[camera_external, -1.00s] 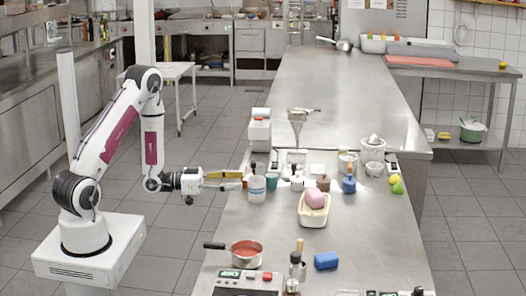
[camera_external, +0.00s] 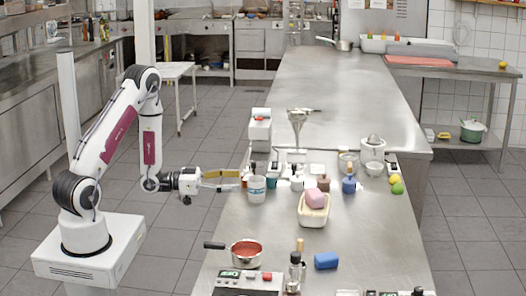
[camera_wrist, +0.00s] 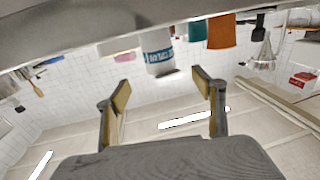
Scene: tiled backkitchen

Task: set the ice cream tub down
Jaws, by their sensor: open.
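The ice cream tub (camera_external: 256,189), a white cup with a blue label, stands upright on the steel counter (camera_external: 235,225) near its left edge. In the wrist view, which appears upside down, the tub (camera_wrist: 158,50) is ahead of my fingertips, with a gap between. My gripper (camera_external: 238,180) is to the left of the tub, at the counter's edge. It also shows in the wrist view (camera_wrist: 161,80), its two fingers spread wide with nothing between them.
An orange container (camera_wrist: 222,32) and a teal one (camera_wrist: 197,28) stand close to the tub. A saucepan (camera_external: 246,252) is nearer the front. A container with a pink block (camera_external: 314,212) stands to the right.

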